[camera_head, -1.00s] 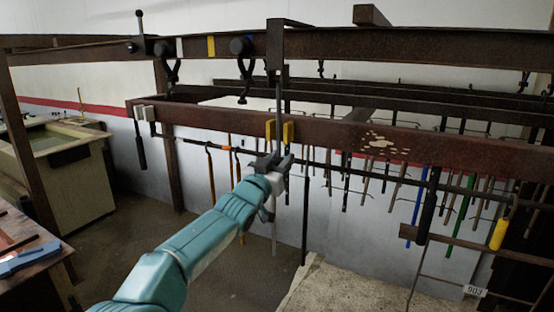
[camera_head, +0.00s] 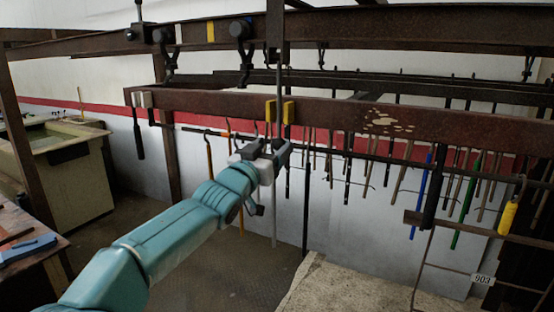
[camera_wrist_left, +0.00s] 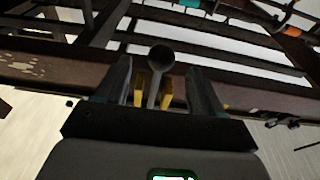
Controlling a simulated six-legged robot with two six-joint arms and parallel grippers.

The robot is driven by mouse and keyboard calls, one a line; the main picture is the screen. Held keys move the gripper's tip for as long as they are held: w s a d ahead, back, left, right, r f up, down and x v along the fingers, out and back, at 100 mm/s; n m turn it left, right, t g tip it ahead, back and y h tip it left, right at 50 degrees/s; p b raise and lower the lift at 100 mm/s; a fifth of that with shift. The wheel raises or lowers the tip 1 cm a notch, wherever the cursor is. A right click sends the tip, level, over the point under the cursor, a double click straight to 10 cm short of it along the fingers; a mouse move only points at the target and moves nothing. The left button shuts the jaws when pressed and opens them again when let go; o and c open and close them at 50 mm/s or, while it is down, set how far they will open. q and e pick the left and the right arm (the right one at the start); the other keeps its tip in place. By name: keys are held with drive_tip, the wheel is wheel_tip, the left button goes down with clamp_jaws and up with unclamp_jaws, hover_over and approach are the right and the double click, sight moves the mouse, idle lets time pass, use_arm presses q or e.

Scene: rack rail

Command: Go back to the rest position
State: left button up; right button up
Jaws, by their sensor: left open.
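My left gripper (camera_head: 265,150) is in front of the rusty rack rail (camera_head: 340,112), just below the yellow bracket (camera_head: 288,111) on it. In the left wrist view my gripper (camera_wrist_left: 160,85) has its two fingers apart. A grey rod with a round end (camera_wrist_left: 160,60) stands between the fingers, with a gap on each side. The yellow bracket (camera_wrist_left: 141,88) shows behind the rod. In the head view a thin vertical rod (camera_head: 279,85) runs down past the rail close to the gripper. My right gripper is in neither view.
Several long-handled tools hang behind the rail, among them a blue one (camera_head: 427,190), a green one (camera_head: 466,200) and a yellow-handled one (camera_head: 508,215). An upper beam (camera_head: 400,30) with black clamps crosses above. A stone basin (camera_head: 60,180) and a bench (camera_head: 25,240) stand at left.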

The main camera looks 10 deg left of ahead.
use_arm(q)
drive_tip(key=shift+b+v, duration=0.5)
drive_tip(key=shift+v, duration=0.45)
drive_tip(key=shift+s+r, duration=0.2)
drive_tip(key=shift+r, duration=0.05)
drive_tip(key=shift+w+a, duration=0.1)
